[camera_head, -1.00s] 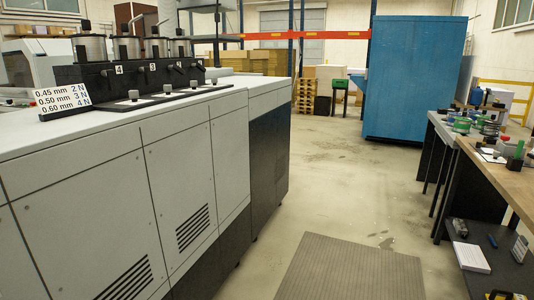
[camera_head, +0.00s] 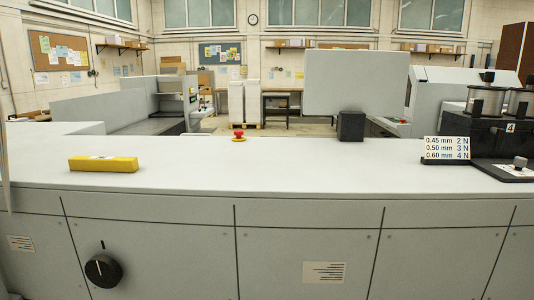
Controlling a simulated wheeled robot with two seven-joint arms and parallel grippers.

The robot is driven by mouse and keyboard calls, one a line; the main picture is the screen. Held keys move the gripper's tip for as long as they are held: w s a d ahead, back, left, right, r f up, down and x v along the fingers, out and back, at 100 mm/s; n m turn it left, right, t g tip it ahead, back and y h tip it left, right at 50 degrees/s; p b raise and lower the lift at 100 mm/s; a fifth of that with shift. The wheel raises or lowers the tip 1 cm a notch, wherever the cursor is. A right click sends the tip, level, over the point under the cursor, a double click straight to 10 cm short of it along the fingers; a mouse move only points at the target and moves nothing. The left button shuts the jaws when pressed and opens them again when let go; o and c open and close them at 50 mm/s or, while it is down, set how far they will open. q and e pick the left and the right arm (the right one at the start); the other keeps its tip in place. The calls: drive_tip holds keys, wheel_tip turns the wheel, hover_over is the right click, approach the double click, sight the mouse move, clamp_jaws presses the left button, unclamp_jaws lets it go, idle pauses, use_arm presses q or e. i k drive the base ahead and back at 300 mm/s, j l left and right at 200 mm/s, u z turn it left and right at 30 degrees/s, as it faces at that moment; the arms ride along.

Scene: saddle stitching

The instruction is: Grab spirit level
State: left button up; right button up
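A yellow spirit level (camera_head: 103,164) lies flat on the left part of the light grey machine top (camera_head: 290,168), with its long side running left to right. A pale patch shows on its upper face. Nothing touches it from above. Neither of my grippers is in the head view, so I cannot see their state or where they are relative to the level.
A red emergency button (camera_head: 238,135) stands right of the level, toward the back edge. A grey panel on a black block (camera_head: 351,126), a number sign (camera_head: 447,150) and wire spools (camera_head: 486,101) stand farther right. A black knob (camera_head: 103,271) sticks out of the machine front.

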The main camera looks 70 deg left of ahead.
sight(108, 165)
drive_tip(key=u, duration=3.3)
